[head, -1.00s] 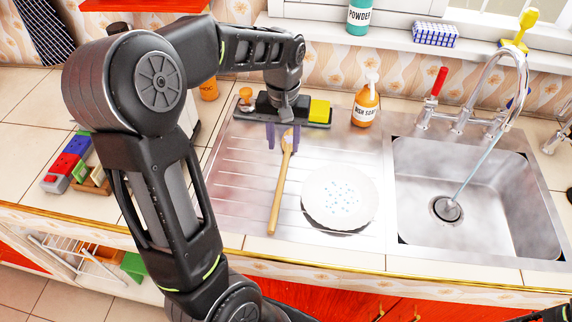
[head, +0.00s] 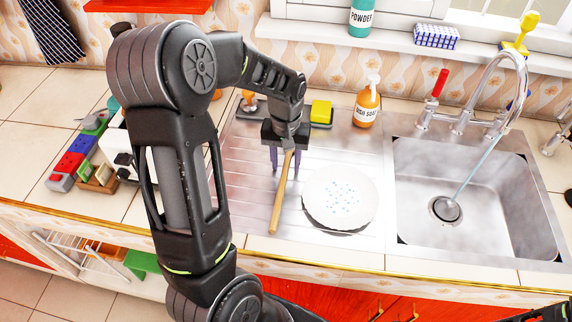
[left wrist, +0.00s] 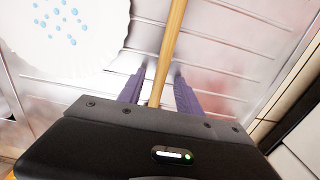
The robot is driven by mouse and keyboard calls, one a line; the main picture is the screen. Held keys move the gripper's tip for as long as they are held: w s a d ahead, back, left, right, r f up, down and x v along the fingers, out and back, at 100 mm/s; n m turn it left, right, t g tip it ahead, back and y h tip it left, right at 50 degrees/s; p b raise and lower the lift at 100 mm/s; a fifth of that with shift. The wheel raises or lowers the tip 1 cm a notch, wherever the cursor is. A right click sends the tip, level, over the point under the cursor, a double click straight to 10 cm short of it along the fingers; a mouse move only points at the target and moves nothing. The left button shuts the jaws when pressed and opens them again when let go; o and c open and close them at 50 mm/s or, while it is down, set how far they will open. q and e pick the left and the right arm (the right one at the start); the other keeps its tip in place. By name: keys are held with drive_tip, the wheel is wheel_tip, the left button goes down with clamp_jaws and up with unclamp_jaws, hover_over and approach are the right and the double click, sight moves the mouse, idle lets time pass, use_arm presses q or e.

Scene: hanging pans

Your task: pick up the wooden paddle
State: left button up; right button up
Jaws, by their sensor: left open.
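The wooden paddle (head: 281,195) lies on the ridged steel drainboard, its long handle pointing toward the counter's front edge. It also shows in the left wrist view (left wrist: 171,45), running away between the fingers. My left gripper (head: 286,163) is open over the paddle's far part, pointing down, with one purple finger on each side of the handle. In the left wrist view the fingers (left wrist: 157,82) stand apart from the wood. The paddle's far end is hidden under the gripper body. My right gripper is not clearly seen.
A white plate with blue dots (head: 341,198) lies close right of the paddle. A dish soap bottle (head: 367,102) and a yellow sponge (head: 321,112) stand behind. The sink (head: 470,190) with its faucet is at the right.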

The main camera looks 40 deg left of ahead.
idle(0.6)
use_arm(q)
clamp_jaws()
idle(0.4)
